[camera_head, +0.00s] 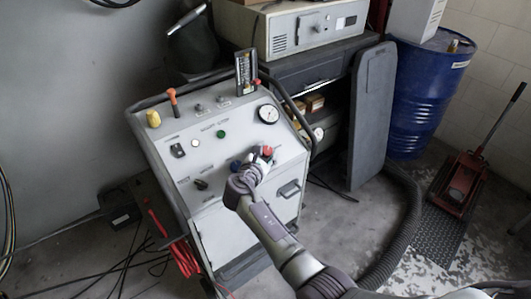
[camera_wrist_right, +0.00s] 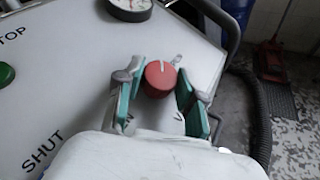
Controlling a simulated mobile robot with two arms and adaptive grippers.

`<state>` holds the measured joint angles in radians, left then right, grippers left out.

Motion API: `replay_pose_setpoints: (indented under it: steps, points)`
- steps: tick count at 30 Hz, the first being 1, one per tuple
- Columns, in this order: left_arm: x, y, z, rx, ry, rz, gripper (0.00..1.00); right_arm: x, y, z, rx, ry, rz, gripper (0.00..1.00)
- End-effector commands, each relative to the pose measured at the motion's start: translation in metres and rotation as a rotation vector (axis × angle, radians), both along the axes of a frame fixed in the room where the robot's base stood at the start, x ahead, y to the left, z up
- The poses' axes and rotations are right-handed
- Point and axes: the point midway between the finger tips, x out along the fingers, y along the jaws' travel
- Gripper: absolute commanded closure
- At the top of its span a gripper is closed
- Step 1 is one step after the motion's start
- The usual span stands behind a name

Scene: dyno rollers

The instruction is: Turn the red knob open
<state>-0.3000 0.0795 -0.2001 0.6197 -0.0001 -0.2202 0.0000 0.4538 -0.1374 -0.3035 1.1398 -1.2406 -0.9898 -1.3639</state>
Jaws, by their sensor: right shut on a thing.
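The red knob (camera_head: 267,150) is on the sloped front panel of the grey machine (camera_head: 206,163), at the panel's lower right. In the right wrist view the red knob (camera_wrist_right: 160,79) shows a white mark at its top edge. My right gripper (camera_head: 262,158) reaches the knob from the lower right. The lettering beneath is partly hidden by the gripper. My left gripper is not in view.
A pressure gauge (camera_head: 268,113) is above the knob. A blue drum (camera_head: 420,95) and a red floor jack (camera_head: 465,180) stand right. Cables (camera_head: 115,262) lie on the floor left.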

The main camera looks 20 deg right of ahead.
Motion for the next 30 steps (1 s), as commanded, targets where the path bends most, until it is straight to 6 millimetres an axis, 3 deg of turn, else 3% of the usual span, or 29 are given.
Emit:
replay_pose_setpoints:
  steps: [2, 3, 7, 19, 30]
  points:
    - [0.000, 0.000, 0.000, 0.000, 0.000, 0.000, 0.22, 0.000, 0.000, -0.001, 0.000, 0.002, 0.000, 0.96]
    - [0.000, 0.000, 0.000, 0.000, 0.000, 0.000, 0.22, 0.000, 0.000, -0.001, 0.000, 0.002, 0.000, 0.58]
    - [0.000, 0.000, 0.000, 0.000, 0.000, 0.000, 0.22, 0.000, 0.000, -0.001, 0.000, 0.001, 0.001, 0.37]
    - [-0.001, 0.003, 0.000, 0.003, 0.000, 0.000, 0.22, 0.000, 0.000, 0.008, 0.001, -0.004, 0.000, 0.37]
    - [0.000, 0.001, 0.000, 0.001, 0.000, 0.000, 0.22, 0.000, 0.000, 0.076, 0.002, -0.005, 0.000, 0.37]
